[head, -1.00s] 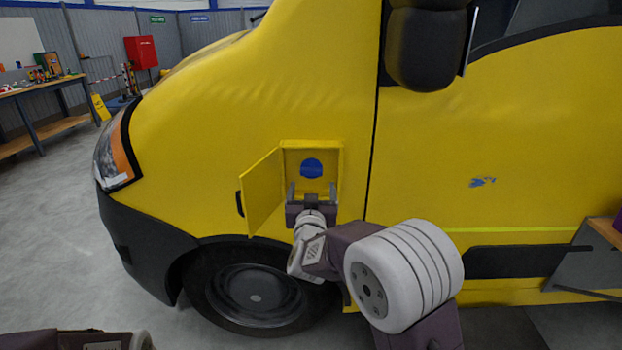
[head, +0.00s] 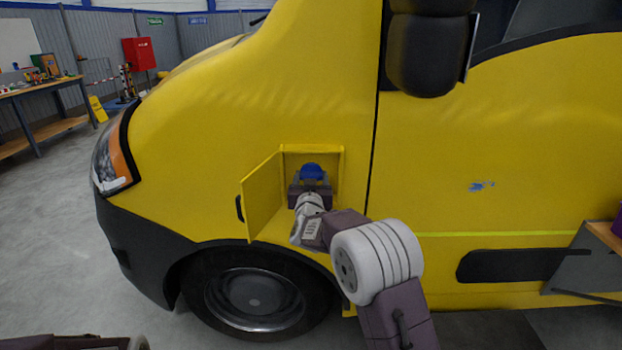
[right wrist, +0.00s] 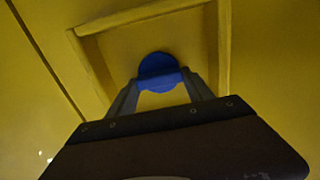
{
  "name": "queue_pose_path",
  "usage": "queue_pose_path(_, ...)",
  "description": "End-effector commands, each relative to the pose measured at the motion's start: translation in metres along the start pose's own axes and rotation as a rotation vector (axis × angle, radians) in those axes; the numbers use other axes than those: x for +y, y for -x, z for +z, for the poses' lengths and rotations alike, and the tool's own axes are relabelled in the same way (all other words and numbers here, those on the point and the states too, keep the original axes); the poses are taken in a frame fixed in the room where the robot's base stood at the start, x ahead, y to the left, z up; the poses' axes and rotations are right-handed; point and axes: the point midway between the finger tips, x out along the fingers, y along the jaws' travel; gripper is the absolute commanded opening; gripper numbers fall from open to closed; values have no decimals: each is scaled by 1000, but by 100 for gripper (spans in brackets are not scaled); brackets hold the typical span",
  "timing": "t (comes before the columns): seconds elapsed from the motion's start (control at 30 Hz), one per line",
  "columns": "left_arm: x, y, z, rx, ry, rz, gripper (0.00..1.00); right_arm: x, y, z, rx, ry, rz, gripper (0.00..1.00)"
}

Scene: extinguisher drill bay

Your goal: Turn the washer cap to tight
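The round blue washer cap (head: 312,172) sits in an open square recess in the yellow van's side. It also shows in the right wrist view (right wrist: 157,68), with a raised grip bar across it. My right gripper (head: 311,184) is inside the recess at the cap, hiding the cap's lower part from the head. In the right wrist view, the right gripper's two fingers (right wrist: 162,82) are at either end of the bar and appear shut on it, with no clear gap. I cannot read any tight mark. My left gripper is not in view.
The yellow flap (head: 262,193) stands open at the left of the recess. The recess frame (right wrist: 223,50) surrounds the fingers closely. The front wheel (head: 255,290) is below and the black mirror (head: 428,50) is above right. A workbench (head: 40,90) stands far left, with open floor before it.

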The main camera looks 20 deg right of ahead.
Motion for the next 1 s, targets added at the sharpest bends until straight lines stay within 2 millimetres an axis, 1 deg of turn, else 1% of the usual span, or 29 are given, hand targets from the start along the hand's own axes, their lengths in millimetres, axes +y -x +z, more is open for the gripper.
queue_pose_path(0.03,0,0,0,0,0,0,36,0,0,0,0,0,-1,32)
queue_pose_path(0.07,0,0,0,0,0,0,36,0,0,0,0,0,-1,23)
queue_pose_path(0.1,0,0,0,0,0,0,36,0,0,0,0,0,-1,19)
queue_pose_path(0.27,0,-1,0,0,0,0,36,0,0,0,0,-9,-1,19)
queue_pose_path(0.47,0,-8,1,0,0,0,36,0,0,2,1,-79,-1,20)
queue_pose_path(0.67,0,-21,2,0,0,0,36,1,0,3,1,-229,-1,20)
queue_pose_path(1.0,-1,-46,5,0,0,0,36,2,0,4,1,-551,-1,20)
